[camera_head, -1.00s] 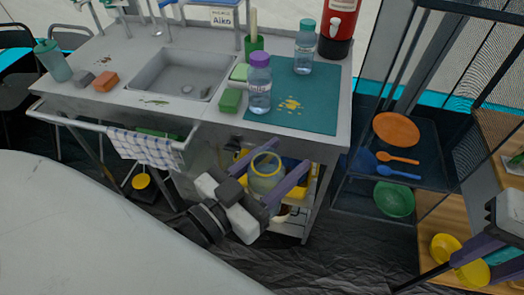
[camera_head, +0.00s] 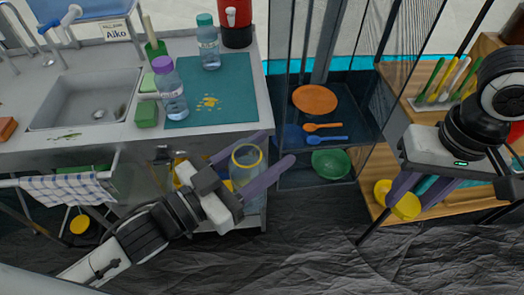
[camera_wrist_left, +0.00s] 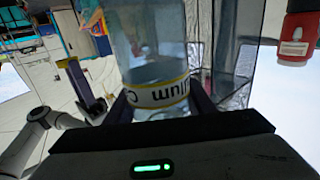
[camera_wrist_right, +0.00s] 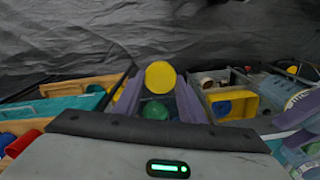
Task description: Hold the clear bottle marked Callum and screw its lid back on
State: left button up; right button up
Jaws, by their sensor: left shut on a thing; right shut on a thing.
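The clear bottle (camera_head: 247,168) has a yellow ring at its top, and no lid shows on it. My left gripper (camera_head: 281,148) is shut on it, one finger on each side, in front of the counter's right end. In the left wrist view, the bottle (camera_wrist_left: 150,45) carries a white and yellow band with partly visible lettering, upside down. My right gripper (camera_head: 408,208) is shut on the round yellow lid (camera_head: 406,206), well to the right of the bottle. The lid also shows between the fingertips in the right wrist view (camera_wrist_right: 160,77).
A purple-lidded bottle (camera_head: 172,95) and a teal-lidded bottle (camera_head: 208,48) stand on the teal mat (camera_head: 235,85). A mesh shelf with an orange plate (camera_head: 314,99) and green bowl (camera_head: 330,163) lies behind, between my grippers. A wooden shelf (camera_head: 375,212) is near my right gripper.

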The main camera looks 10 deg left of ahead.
jog(key=w+a+r+n, duration=0.1)
jog(key=w+a+r, duration=0.1)
jog(key=a+r, duration=0.35)
jog(key=w+a+r+n, duration=0.1)
jog(key=w+a+r, duration=0.15)
jog(key=a, duration=0.65)
notch_tip(320, 180, up, 8)
jog(key=f+n, duration=0.1)
jog(key=n, duration=0.1)
send_over(249, 177)
jog(key=w+a, duration=0.1)
jog(key=w, duration=0.2)
jog(key=shift+w+r, duration=0.1)
jog(key=shift+r, duration=0.15)
jog(key=shift+f, duration=0.1)
jog(key=shift+f, duration=1.9)
jog(key=shift+f, duration=0.9)
jog(key=shift+f, duration=0.55)
